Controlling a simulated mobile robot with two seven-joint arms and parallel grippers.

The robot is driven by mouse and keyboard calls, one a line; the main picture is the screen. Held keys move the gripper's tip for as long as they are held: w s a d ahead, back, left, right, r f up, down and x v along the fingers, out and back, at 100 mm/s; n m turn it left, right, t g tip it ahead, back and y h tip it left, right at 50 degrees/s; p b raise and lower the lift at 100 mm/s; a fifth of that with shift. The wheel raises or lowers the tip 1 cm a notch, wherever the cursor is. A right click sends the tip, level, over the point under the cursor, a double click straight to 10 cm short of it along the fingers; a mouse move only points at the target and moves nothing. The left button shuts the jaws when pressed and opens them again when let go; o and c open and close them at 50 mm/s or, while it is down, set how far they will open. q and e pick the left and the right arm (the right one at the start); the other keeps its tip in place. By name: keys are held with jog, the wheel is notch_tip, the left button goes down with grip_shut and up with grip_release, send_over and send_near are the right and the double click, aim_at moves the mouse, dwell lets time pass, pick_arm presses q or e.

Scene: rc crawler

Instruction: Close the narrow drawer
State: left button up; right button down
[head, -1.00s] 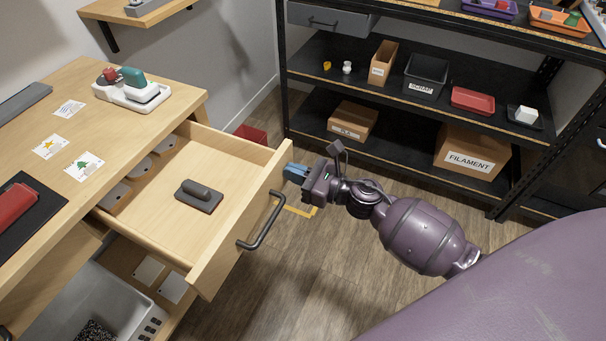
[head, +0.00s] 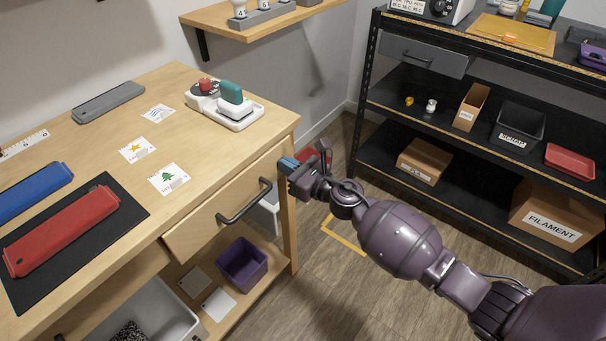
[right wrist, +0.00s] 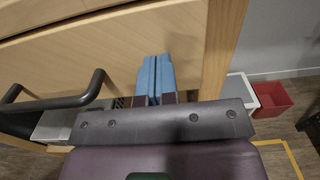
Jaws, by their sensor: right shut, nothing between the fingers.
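The narrow drawer (head: 225,205) is under the wooden desk top (head: 200,160). Its front sits close under the desk's edge, and its inside is hidden. I cannot tell whether a small gap is left. Its dark bar handle (head: 244,203) also shows at the left of the right wrist view (right wrist: 60,103). My right gripper (head: 287,165) is shut and empty, with its blue fingertips at the right end of the drawer front. In the right wrist view the fingertips (right wrist: 155,78) point at the front and appear to touch it or nearly so. My left gripper is not in view.
Below the drawer, a purple bin (head: 242,262) stands on the desk's lower shelf, beside a grey bin (head: 150,315). A red bin (right wrist: 272,98) is on the floor beyond the desk leg (head: 290,225). A dark shelving unit (head: 450,115) stands right; floor between is mostly clear.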

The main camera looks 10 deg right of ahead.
jog(key=x, duration=0.2)
jog(key=shift+w+a, duration=0.25)
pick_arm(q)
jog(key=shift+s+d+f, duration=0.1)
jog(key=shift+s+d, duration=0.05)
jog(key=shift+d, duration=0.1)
pick_arm(e)
jog(key=shift+w+r, duration=0.15)
jog(key=shift+r, duration=0.05)
jog(key=shift+r, duration=0.15)
